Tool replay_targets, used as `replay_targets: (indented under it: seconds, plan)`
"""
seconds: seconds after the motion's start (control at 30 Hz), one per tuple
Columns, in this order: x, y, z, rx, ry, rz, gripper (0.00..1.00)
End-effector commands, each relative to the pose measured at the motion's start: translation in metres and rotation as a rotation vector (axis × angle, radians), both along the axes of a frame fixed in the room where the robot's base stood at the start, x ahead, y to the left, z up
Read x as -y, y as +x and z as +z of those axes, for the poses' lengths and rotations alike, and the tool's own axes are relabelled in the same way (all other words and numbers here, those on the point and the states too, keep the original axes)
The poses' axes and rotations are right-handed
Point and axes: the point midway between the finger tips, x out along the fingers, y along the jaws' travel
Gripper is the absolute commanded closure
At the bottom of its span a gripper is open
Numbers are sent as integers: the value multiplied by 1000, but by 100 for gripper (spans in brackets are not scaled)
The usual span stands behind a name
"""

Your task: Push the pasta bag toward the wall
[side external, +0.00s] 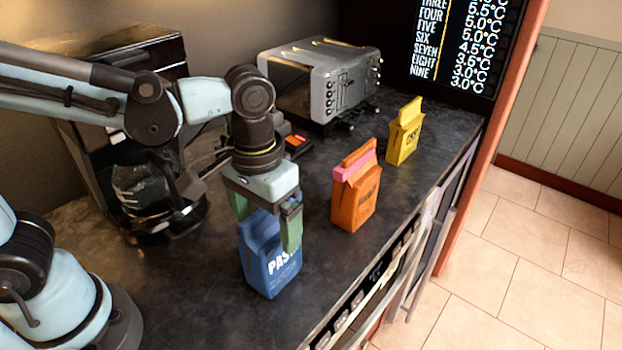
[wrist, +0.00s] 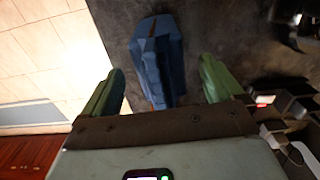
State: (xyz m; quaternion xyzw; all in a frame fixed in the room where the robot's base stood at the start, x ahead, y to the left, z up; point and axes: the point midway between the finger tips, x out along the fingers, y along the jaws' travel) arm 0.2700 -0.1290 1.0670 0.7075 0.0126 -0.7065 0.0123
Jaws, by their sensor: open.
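The pasta bag (side external: 272,262) is blue with white lettering and stands upright on the dark countertop in the side external view. My gripper (side external: 267,225) is directly above it, pointing down, with its green fingers apart at the bag's upper part. In the wrist view the blue bag (wrist: 159,60) lies between the two open fingers (wrist: 163,82), with a visible gap on each side near the fingertips. Whether a finger touches the bag cannot be told. The bag's top is partly hidden by my gripper in the side view.
An orange bag (side external: 356,192) and a yellow bag (side external: 404,132) stand to the right along the counter (side external: 330,265). A coffee maker (side external: 140,190) stands behind on the left, and a silver toaster oven (side external: 325,82) stands at the back. The counter's front edge is close to the bags.

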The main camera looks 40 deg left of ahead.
Motion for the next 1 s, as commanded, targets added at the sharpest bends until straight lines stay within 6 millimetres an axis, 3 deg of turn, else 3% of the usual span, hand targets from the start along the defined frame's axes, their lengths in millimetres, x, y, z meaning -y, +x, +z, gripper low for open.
replay_targets:
  seconds: [0.2,0.53,1.0]
  plan:
    - [0,0,-11,0,0,0,6]
    - [0,0,-12,0,0,0,8]
    - [0,0,-12,0,0,0,80]
